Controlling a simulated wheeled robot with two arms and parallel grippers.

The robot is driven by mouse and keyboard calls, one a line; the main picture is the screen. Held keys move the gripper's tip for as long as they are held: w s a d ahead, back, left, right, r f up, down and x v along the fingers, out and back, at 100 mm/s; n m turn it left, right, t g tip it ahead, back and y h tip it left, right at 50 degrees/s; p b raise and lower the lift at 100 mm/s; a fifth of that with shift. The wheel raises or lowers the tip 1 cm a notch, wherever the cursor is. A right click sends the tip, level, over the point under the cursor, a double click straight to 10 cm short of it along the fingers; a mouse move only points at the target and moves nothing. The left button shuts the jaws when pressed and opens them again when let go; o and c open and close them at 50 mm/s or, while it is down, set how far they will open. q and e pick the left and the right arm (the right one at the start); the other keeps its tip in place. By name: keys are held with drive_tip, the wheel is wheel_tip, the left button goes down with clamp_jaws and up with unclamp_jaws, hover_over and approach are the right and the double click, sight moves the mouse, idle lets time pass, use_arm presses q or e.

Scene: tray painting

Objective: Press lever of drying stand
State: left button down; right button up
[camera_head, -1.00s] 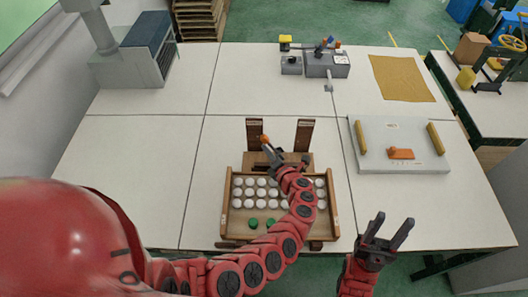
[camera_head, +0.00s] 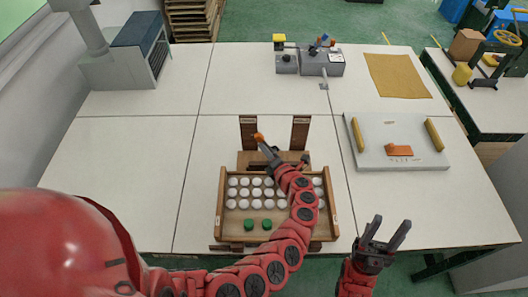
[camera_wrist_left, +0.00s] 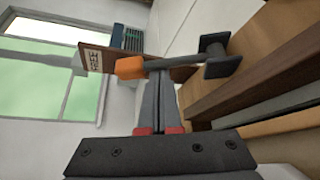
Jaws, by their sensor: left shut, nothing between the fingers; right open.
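The wooden drying stand (camera_head: 246,160) has two brown uprights and stands behind a wooden tray (camera_head: 219,212). Its lever has an orange knob (camera_head: 258,137), just right of the left upright. In the left wrist view the orange knob (camera_wrist_left: 130,68) sits at the end of a dark rod. My left gripper (camera_head: 266,148) is shut and empty, with its tips at the lever. In the left wrist view the left gripper's fingertips (camera_wrist_left: 158,76) overlap the rod beside the knob; contact is not clear. My right gripper (camera_head: 385,232) is open and empty at the table's front edge.
The tray holds rows of white round pieces and two green ones (camera_head: 249,224). A pale board (camera_head: 375,130) with yellow bars and an orange piece lies on the right. Grey devices (camera_head: 322,62) and a tan cloth (camera_head: 397,76) are at the back.

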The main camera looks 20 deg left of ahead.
use_arm(q)
drive_tip(key=shift+w+d+m+y+b, duration=0.15)
drive_tip(key=shift+d+m+y+b, duration=0.25)
drive_tip(key=shift+b, duration=1.15)
drive_tip(key=m+b, duration=0.1)
drive_tip(key=d+m+y+b, duration=0.1)
drive_tip(key=b, duration=0.1)
drive_tip(key=shift+w+d+r+t, duration=0.2)
drive_tip(key=shift+w+t, duration=0.05)
drive_tip(key=shift+t, duration=0.15)
drive_tip(key=shift+d+r+b, duration=0.1)
drive_tip(key=shift+d+b, duration=0.2)
drive_tip(key=shift+b, duration=0.4)
drive_tip(key=shift+w+d+r+m+t+b, duration=0.2)
drive_tip(key=shift+d+m+t+b, duration=0.1)
drive_tip(key=shift+d+m+b, duration=0.25)
drive_tip(key=shift+a, duration=0.1)
drive_tip(key=shift+r+y, duration=0.1)
drive_tip(key=shift+y, duration=0.3)
